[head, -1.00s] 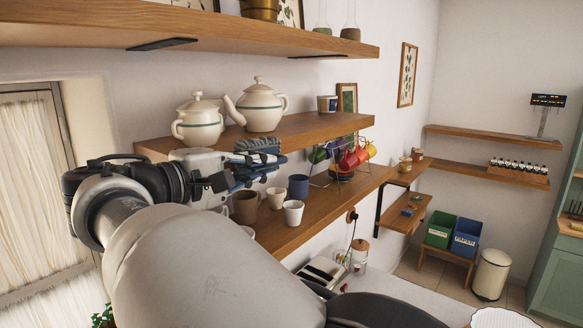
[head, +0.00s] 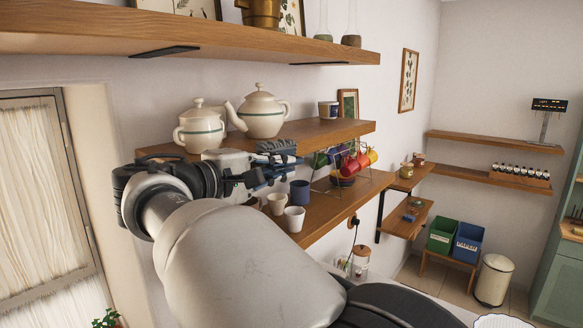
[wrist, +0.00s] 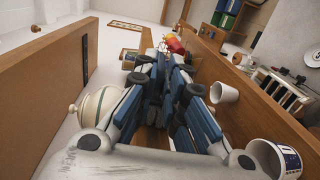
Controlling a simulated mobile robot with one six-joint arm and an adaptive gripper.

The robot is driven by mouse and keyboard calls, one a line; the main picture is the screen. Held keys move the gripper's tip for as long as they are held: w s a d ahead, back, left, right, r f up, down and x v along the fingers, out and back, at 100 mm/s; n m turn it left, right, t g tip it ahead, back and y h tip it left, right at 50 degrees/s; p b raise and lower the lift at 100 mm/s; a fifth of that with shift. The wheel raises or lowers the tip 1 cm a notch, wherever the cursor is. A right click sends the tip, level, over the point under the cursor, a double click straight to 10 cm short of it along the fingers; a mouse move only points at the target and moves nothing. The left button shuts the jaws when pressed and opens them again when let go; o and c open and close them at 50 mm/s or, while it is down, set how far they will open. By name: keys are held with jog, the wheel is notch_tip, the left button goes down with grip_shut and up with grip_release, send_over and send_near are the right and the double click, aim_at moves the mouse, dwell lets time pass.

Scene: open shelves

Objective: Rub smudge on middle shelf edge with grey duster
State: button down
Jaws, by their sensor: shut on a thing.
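The middle shelf (head: 340,130) bears two cream teapots, and its wooden front edge runs from left to right in the head view. My gripper (head: 270,174) is at that front edge, in front of the right teapot. It is shut on the grey duster (head: 276,147), whose dark bristly head shows above the fingers against the edge. I cannot tell whether it touches the wood. In the wrist view my gripper (wrist: 168,100) fills the middle and hides most of the duster. I see no smudge; the part of the edge behind the gripper is hidden.
The right teapot (head: 262,116) and left teapot (head: 201,126) stand close behind the edge. The top shelf (head: 230,40) overhangs. White cups (head: 294,219), a blue cup (head: 300,190) and a rack of coloured mugs (head: 345,165) stand on the lower shelf, below my gripper.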

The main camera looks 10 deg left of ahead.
jog(key=v, duration=0.7)
jog(key=shift+s+f+b, duration=0.3)
jog(key=shift+b, duration=0.1)
jog(key=shift+a, duration=0.1)
jog(key=s+d+b, duration=0.3)
jog(key=d+b, duration=0.1)
jog(key=d, duration=0.1)
jog(key=shift+b, duration=0.3)
dwell(0.4)
jog(key=d+b, duration=0.1)
jog(key=s+d+b, duration=0.1)
jog(key=shift+s+d, duration=0.25)
jog(key=shift+d, duration=0.1)
